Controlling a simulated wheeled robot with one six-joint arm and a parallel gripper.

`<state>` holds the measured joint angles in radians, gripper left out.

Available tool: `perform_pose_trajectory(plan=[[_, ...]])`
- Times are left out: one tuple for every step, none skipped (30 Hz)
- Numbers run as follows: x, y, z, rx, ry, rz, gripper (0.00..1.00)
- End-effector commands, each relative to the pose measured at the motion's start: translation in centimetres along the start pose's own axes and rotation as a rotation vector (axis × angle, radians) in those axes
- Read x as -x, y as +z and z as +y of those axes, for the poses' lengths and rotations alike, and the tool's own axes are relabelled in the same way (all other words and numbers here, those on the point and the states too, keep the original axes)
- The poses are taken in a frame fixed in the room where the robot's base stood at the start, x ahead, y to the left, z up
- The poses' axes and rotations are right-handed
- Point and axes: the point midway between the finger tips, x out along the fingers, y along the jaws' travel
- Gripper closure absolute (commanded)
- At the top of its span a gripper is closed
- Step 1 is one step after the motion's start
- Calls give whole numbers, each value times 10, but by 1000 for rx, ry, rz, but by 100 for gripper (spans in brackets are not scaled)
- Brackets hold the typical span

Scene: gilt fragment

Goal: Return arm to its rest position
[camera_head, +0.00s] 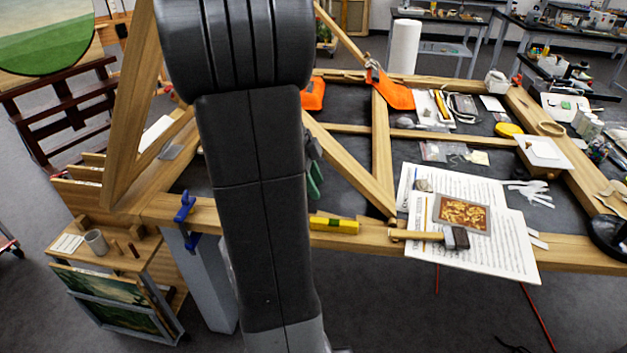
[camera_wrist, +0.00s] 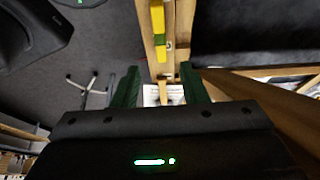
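My arm, dark grey and thick, rises through the middle of the head view and hides part of the wooden frame behind it. My gripper (camera_wrist: 160,80) shows in the wrist view with two green fingers spread apart. Nothing is clearly held between them; the wooden beam (camera_wrist: 153,48) of the frame shows below and beyond. A green piece, likely one finger, shows just right of the arm in the head view. The gilt fragment (camera_head: 462,213), a brown-and-gold panel, lies on printed sheets at the right, away from my gripper.
A yellow level (camera_head: 334,225) lies on the front beam right of my arm; it also shows in the wrist view (camera_wrist: 158,20). A brush (camera_head: 430,236) lies by the sheets. Slanted wooden bars (camera_head: 350,168) stand near the arm. Blue clamps (camera_head: 186,207) grip the frame's left.

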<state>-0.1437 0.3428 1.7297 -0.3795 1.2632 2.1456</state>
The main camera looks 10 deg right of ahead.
Motion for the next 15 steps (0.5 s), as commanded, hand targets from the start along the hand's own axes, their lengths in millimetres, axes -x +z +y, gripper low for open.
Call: perform_pose_trajectory(plan=[[0,0,0,0,0,0,61],[0,0,0,0,0,0,61],[-1,0,0,0,0,0,61],[-1,0,0,0,0,0,61],[-2,0,0,0,1,0,61],[-5,0,0,0,1,0,61],[-7,0,0,0,2,1,61],[-10,0,0,0,3,1,61],[-15,0,0,0,3,1,61],[-20,0,0,0,3,1,61],[-24,-1,0,0,5,2,61],[-32,-1,1,0,6,2,61],[-38,-1,1,1,6,2,61],[-44,-1,1,0,5,3,61],[-52,-1,1,0,6,3,61]])
